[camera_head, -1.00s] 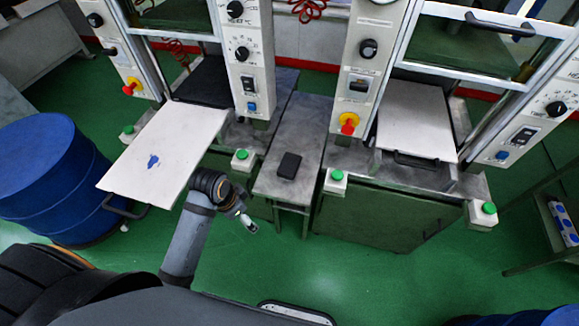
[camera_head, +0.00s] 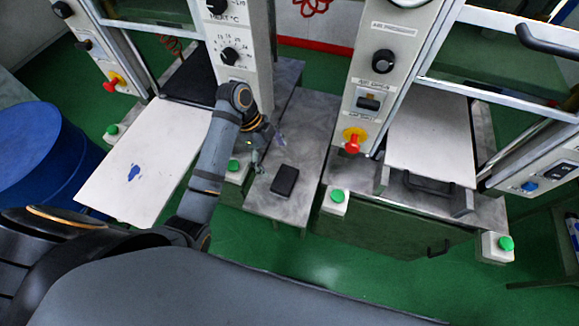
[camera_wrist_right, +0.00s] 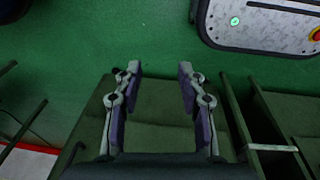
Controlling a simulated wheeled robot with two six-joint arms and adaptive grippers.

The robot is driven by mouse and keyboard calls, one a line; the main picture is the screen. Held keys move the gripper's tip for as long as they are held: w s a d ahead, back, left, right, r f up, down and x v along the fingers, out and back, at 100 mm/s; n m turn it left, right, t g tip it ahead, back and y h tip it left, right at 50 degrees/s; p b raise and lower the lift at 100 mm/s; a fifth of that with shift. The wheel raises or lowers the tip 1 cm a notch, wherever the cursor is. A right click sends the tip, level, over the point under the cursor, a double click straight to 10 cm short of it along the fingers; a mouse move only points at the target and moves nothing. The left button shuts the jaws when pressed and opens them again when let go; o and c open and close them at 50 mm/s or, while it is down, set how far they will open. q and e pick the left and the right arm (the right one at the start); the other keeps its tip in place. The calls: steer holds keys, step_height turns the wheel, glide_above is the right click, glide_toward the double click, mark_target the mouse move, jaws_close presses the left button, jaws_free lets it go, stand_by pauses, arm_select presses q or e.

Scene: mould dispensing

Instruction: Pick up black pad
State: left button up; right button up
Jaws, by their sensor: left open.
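The black pad (camera_head: 284,180) is a small dark rectangle lying flat on the grey metal table (camera_head: 308,140) between the two presses in the head view. My left gripper (camera_head: 268,153) is above the table, just to the upper left of the pad. It is open and empty, apart from the pad. My right gripper is not in the head view. In the right wrist view, the right gripper (camera_wrist_right: 160,72) has its two fingers spread apart with nothing between them, above a dark green surface.
A white plate (camera_head: 150,160) with a blue blotch is at the left press. Another white plate (camera_head: 432,140) is at the right press. Green buttons (camera_head: 337,196) on white boxes flank the table. A blue drum (camera_head: 45,155) stands at the left. Green floor shows in front.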

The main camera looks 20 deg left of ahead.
mark_target(284, 178)
arm_select(q)
steer(key=shift+s+d+f, duration=0.3)
steer(key=shift+s+f, duration=0.2)
steer(key=shift+s, duration=0.1)
steer(key=x, duration=0.2)
steer(key=shift+s+d+f+p, duration=0.1)
steer(key=shift+d+f+p, duration=0.05)
steer(key=shift+f+p, duration=0.2)
steer(key=shift+p+x, duration=0.4)
steer(key=shift+x, duration=0.85)
steer(key=f, duration=0.3)
steer(key=shift+w+d+p, duration=0.2)
steer(key=shift+d+p, duration=0.1)
steer(key=shift+d+f, duration=0.15)
steer(key=shift+f, duration=0.25)
steer(key=c, duration=0.6)
steer(key=shift+c, duration=1.1)
arm_select(e)
steer(key=s, duration=0.1)
steer(key=s+r, duration=0.2)
steer(key=shift+s+d, duration=0.15)
steer(key=shift+s, duration=0.25)
